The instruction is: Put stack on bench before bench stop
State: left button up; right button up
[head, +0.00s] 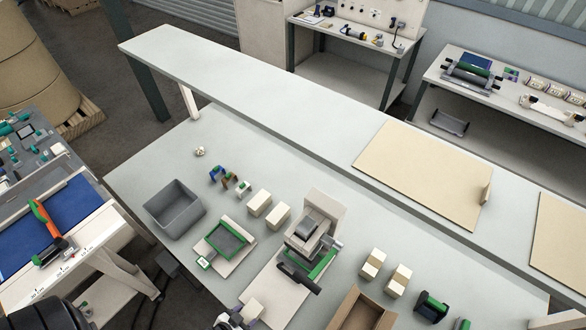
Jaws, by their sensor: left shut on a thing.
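My left gripper (236,318) is at the bottom edge of the head view, shut on a small cream stack (251,308). The held stack is beside the lower end of a pale board that runs up to a press-like device (308,238); I cannot tell whether it touches the surface. Similar cream stacks stand on the bench (150,172): two left of the device (259,203) (278,216) and two right of it (373,262) (398,279). I cannot make out for certain which part is the bench stop. My right gripper is not in view.
A grey bin (174,208) and a green-framed tray (226,240) stand left of the device. An open cardboard box (362,312) and dark-green parts (432,306) are at the right. A raised shelf (260,95) with kraft sheets (420,172) runs behind. Bare bench lies at the left.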

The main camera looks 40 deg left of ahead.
pick_arm(q)
jog(key=shift+a, duration=0.45)
jog(key=w+a+r+m+h, duration=0.2)
jog(key=w+a+r, duration=0.15)
jog(key=a, duration=0.85)
jog(key=w+a+r+m+h, duration=0.15)
jog(key=a+r, duration=0.25)
jog(key=a, duration=0.8)
jog(key=w+d+r+n+y, duration=0.1)
jog(key=w+d+r, duration=0.1)
jog(key=w+r, duration=0.9)
jog(key=w+d+r+n+y, duration=0.1)
jog(key=w+d+r+y, duration=0.15)
jog(key=w+r, duration=0.85)
jog(key=d+r+n+y, duration=0.1)
jog(key=d+r+n, duration=0.1)
jog(key=r, duration=1.1)
jog(key=d+r+n+y, duration=0.1)
jog(key=d+r+n, duration=0.1)
jog(key=r, duration=1.2)
jog(key=shift+s+d+n, duration=0.25)
jog(key=shift+s+n, duration=0.1)
jog(key=shift+s, duration=0.05)
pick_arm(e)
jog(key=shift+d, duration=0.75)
